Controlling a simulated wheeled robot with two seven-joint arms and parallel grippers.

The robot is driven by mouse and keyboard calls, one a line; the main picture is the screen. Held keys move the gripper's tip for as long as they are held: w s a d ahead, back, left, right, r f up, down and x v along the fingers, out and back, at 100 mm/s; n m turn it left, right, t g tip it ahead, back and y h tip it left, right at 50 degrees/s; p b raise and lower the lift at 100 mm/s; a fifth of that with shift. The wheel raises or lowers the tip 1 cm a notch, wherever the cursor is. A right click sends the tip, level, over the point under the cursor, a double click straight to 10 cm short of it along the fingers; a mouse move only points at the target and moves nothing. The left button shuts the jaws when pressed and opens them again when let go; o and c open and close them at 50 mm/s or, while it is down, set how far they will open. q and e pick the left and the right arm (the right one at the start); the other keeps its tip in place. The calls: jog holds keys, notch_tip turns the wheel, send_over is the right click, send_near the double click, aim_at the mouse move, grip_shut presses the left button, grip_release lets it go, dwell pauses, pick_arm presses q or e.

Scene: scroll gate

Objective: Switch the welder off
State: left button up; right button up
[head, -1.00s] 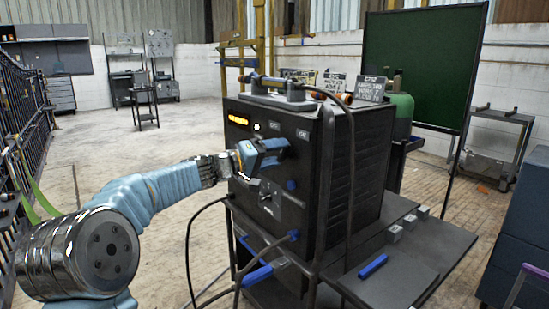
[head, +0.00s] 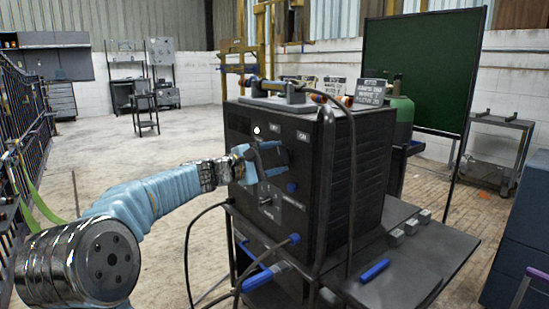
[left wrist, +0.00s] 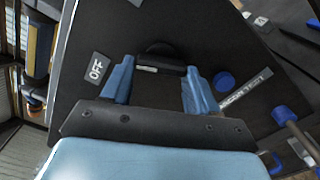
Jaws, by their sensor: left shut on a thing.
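The welder (head: 290,170) is a black box on a cart, with a dark display strip (head: 238,122) and a small white lamp (head: 257,130) on its front. My left gripper (head: 262,162) is at the upper front panel. The left wrist view shows its blue fingers (left wrist: 158,84) on either side of a black rotary switch (left wrist: 160,58), closed on its grip bar. A pale mark on the bar lies at the end toward the OFF label (left wrist: 97,68). My right gripper is not in view.
A blue button (left wrist: 224,82) sits beside the right finger, near an indicator test label (left wrist: 247,88). A lower selector (head: 265,200) and cables are below the gripper. A green gas cylinder (head: 400,120) stands behind. The floor to the left is open.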

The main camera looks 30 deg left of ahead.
pick_arm(q)
jog(key=shift+f+n+p, duration=0.15)
jog(key=shift+n+p, duration=0.15)
jog(key=shift+n, duration=1.2)
jog(key=o, duration=1.1)
jog(key=shift+c, duration=0.2)
jog(key=shift+s, duration=0.1)
jog(key=b+v, duration=0.1)
jog(key=v, duration=1.2)
jog(key=shift+s+a, duration=0.2)
jog(key=shift+s, duration=0.15)
